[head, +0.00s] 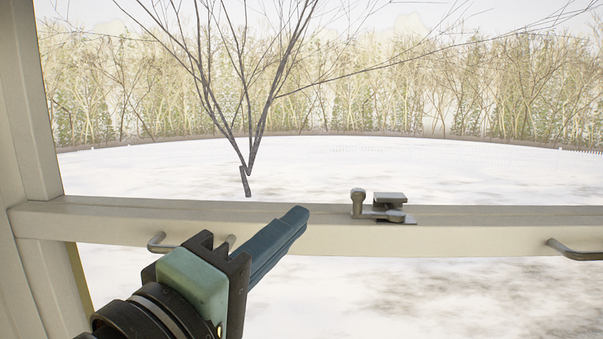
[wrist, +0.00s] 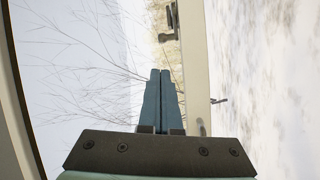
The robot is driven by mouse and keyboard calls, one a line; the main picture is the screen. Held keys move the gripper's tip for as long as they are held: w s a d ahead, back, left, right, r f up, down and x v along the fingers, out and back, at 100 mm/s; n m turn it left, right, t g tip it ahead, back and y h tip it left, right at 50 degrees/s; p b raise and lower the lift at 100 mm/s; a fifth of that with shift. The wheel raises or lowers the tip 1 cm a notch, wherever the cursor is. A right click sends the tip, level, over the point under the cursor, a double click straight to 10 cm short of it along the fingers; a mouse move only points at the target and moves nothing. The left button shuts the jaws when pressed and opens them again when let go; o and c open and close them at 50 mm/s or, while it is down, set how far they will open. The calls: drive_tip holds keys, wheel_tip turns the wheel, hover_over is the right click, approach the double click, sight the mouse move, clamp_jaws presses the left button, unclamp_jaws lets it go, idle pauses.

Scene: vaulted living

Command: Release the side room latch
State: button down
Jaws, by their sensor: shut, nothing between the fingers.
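A grey metal latch (head: 384,208) sits on top of the pale horizontal window rail (head: 480,228), right of the middle in the head view. It has a rounded knob at its left end and a flat block at its right. In the wrist view the latch (wrist: 168,18) shows at the top edge, partly cut off. My gripper (head: 298,217) is in front of the rail, left of the latch and apart from it. Its blue-grey fingers are together and empty, pointing up and right. They also show together in the wrist view (wrist: 160,75).
A curved handle (head: 575,250) is fixed to the rail's front at the right. Another handle (head: 160,243) is at the left, partly behind my gripper. A pale upright frame (head: 30,110) stands at the left. Snowy ground and bare trees lie beyond.

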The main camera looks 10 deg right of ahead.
drive_tip(key=shift+s, duration=0.15)
drive_tip(key=shift+s+d, duration=0.1)
drive_tip(key=shift+p+x, duration=1.85)
drive_tip(key=shift+x, duration=3.25)
drive_tip(key=shift+f, duration=0.15)
